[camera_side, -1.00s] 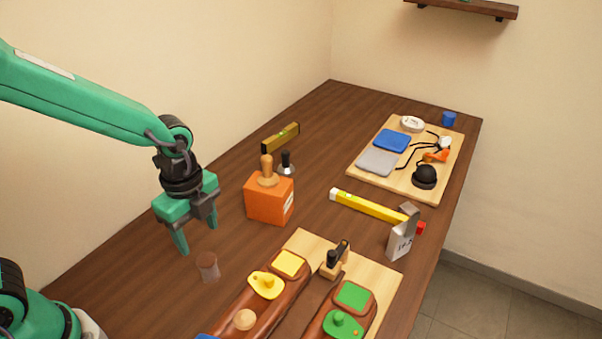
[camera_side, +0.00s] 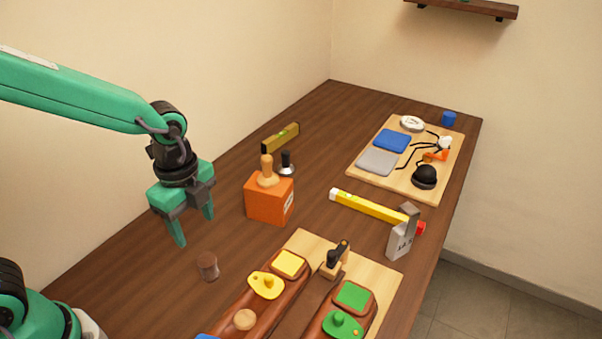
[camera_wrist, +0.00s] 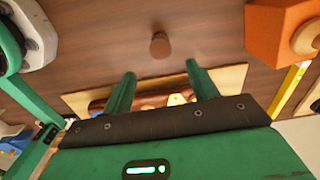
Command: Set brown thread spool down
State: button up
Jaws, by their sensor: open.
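The brown thread spool (camera_side: 208,266) stands upright on the dark wooden table, left of the saddle board. It also shows in the wrist view (camera_wrist: 159,45), beyond the fingertips and with clear table around it. My gripper (camera_side: 194,232) is open and empty. It hangs above the table, up and to the left of the spool in the side view, and does not touch it. In the wrist view the two green fingers of my gripper (camera_wrist: 160,80) are spread apart with nothing between them.
An orange box (camera_side: 268,199) with wooden-handled tools on it stands right of my gripper. A light board with brown saddle pieces and a yellow part (camera_side: 266,285) lies to the spool's right. A yellow level (camera_side: 368,206) and a tan board (camera_side: 402,188) lie farther back.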

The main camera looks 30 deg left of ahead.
jog(key=s+a+r+n+t, duration=0.2)
jog(key=s+a+r+n, duration=0.1)
jog(key=n, duration=0.5)
jog(key=s+a+r+n+t, duration=0.3)
jog(key=a+r+n, duration=0.3)
jog(key=r+n, duration=0.2)
jog(key=shift+s+n, duration=0.75)
jog(key=shift+n, duration=0.05)
jog(key=shift+a, duration=0.1)
